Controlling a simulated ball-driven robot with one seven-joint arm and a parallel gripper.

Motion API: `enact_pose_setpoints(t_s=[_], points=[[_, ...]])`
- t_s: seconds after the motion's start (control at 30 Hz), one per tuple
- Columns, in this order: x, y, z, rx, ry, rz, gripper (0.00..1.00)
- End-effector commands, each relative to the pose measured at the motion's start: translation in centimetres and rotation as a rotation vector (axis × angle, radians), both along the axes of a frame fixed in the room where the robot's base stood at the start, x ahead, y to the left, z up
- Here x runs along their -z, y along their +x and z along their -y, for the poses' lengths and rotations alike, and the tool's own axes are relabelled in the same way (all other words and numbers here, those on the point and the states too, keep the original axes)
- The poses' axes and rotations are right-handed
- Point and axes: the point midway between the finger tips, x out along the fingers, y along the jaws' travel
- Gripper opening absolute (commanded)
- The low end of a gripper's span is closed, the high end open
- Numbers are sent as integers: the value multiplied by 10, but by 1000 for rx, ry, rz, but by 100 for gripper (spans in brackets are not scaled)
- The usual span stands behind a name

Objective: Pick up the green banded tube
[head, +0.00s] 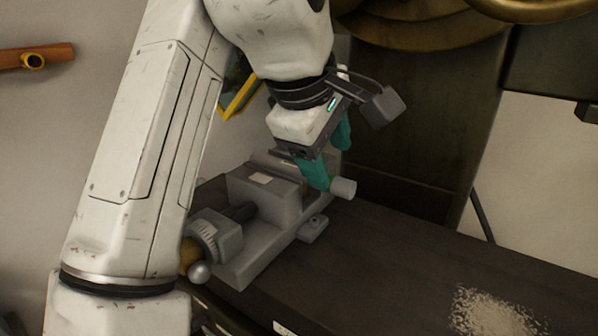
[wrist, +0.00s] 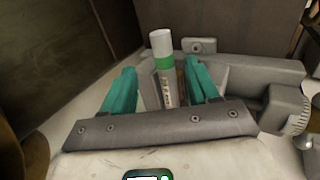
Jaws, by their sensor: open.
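The green banded tube (wrist: 163,66) stands in the wrist view, slightly tilted, with a pale grey cap end, a green band and a lighter labelled body. My gripper (wrist: 160,88) is open, with one teal finger on each side of the tube. Gaps show between the tube and the fingers, the wider one on the left. The tube's lower end is hidden behind the gripper's dark front edge. In the head view only the tube's grey end (head: 343,188) shows, beside the teal fingertips of my gripper (head: 330,165).
A grey metal vise (head: 265,200) with a round dial and ball handle sits on the dark bench (head: 400,255), close to the fingers. A pale speckled patch (head: 488,312) lies at the bench's right. The bench between is clear. A large dark column stands behind.

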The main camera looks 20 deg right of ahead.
Motion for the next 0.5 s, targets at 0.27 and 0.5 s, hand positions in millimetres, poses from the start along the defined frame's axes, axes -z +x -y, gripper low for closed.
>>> enact_pose_setpoints(t_s=[0.27, 0.5], points=[[30, 0, 13, -1, 1, -1, 60], [48, 7, 22, 0, 0, 0, 60]])
